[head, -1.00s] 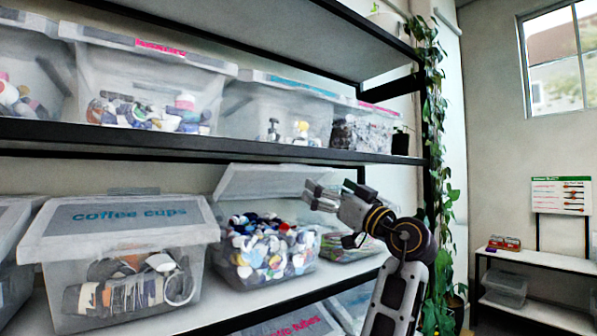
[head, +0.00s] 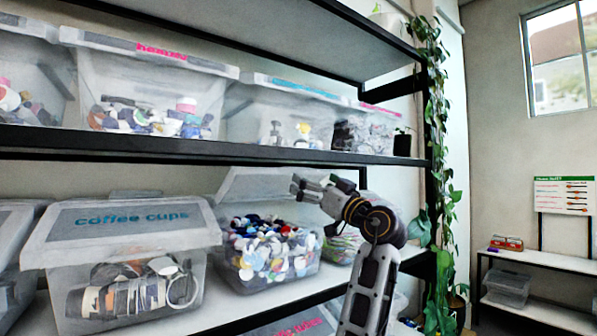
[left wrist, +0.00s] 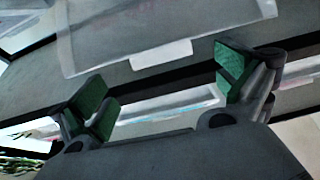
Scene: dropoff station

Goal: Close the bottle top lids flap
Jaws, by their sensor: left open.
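The bottle tops bin (head: 240,270) is a clear tub full of mixed coloured caps on the lower shelf. Its translucent lid flap (head: 255,183) stands raised behind and above the caps. My left gripper (head: 298,186) is in front of the raised flap's right part, above the caps' right side; contact cannot be told. In the left wrist view the left gripper (left wrist: 163,88) has its green-padded fingers wide apart with nothing between them. A translucent panel with a pale tab (left wrist: 160,53), probably the flap, is seen beyond the fingers. My right gripper is not in view.
The closed coffee cups bin (head: 125,255) stands left of the bottle tops bin. Another bin (head: 343,247) is partly hidden behind my arm. The upper shelf edge (head: 200,147) runs close above the flap. A trailing plant (head: 435,130) hangs at the right post.

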